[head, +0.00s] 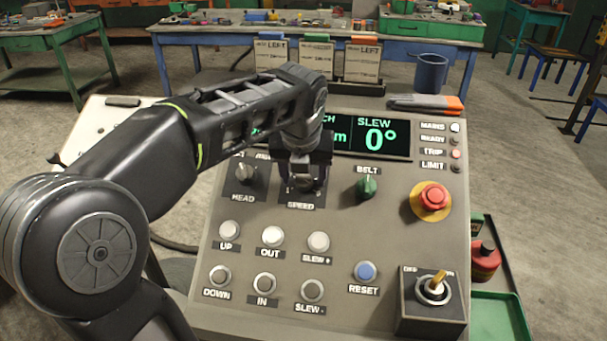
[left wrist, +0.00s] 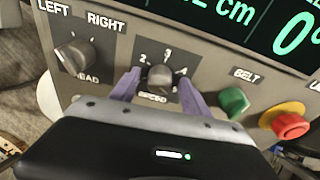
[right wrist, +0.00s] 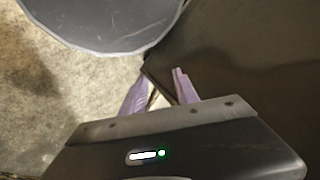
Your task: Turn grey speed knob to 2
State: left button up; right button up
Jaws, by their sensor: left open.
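The grey speed knob (left wrist: 160,78) sits on a dark plate labelled SPEED, with the numbers 2, 3 and 4 showing around it in the left wrist view. I cannot tell where its pointer stands. In the head view the knob (head: 305,185) is mostly covered by my left gripper (head: 304,176). In the left wrist view my left gripper (left wrist: 159,76) is open, with one purple finger on each side of the knob. I cannot tell whether they touch it. My right gripper (right wrist: 164,75) shows only in the right wrist view; its fingers stand apart with nothing clearly held.
The grey head knob (head: 244,174) is left of the speed knob, and the green belt knob (head: 366,187) is right. A red emergency button (head: 432,196) stands farther right. Push buttons fill the lower panel. The display (head: 380,137) is above, partly hidden by my left arm.

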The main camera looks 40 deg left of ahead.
pick_arm(q)
grip_shut()
dwell(0.7)
